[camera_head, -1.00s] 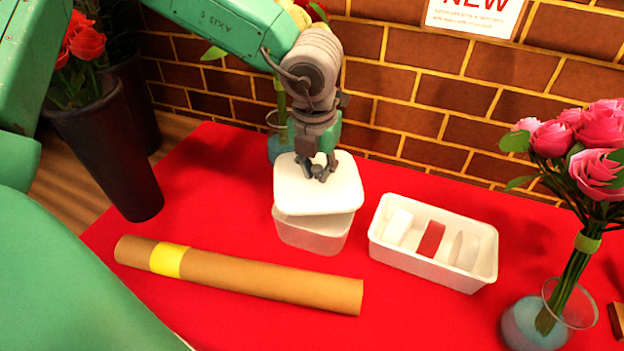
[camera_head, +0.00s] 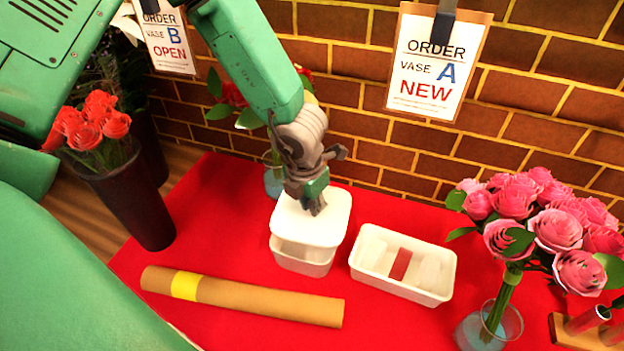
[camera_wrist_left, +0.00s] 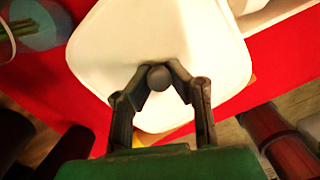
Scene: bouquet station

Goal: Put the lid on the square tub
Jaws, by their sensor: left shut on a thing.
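The white lid (camera_head: 312,219) is a rounded square with a small dark knob (camera_wrist_left: 158,77) in its middle. My left gripper (camera_head: 314,206) is shut on this knob; its two fingers pinch it in the left wrist view (camera_wrist_left: 158,84). The lid is over the white square tub (camera_head: 302,261), which stands on the red cloth. Part of the tub's opening and upper wall shows below the lid's front edge, so the lid appears raised above the rim. The lid hides the tub's back part. My right gripper is not in view.
A white tray (camera_head: 362,276) with several items is right of the tub. A cardboard tube (camera_head: 245,299) with a yellow band lies in front. Pink roses in a glass vase (camera_head: 490,325) stand at right, a dark vase (camera_head: 135,205) at left. A brick wall (camera_head: 345,75) is behind.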

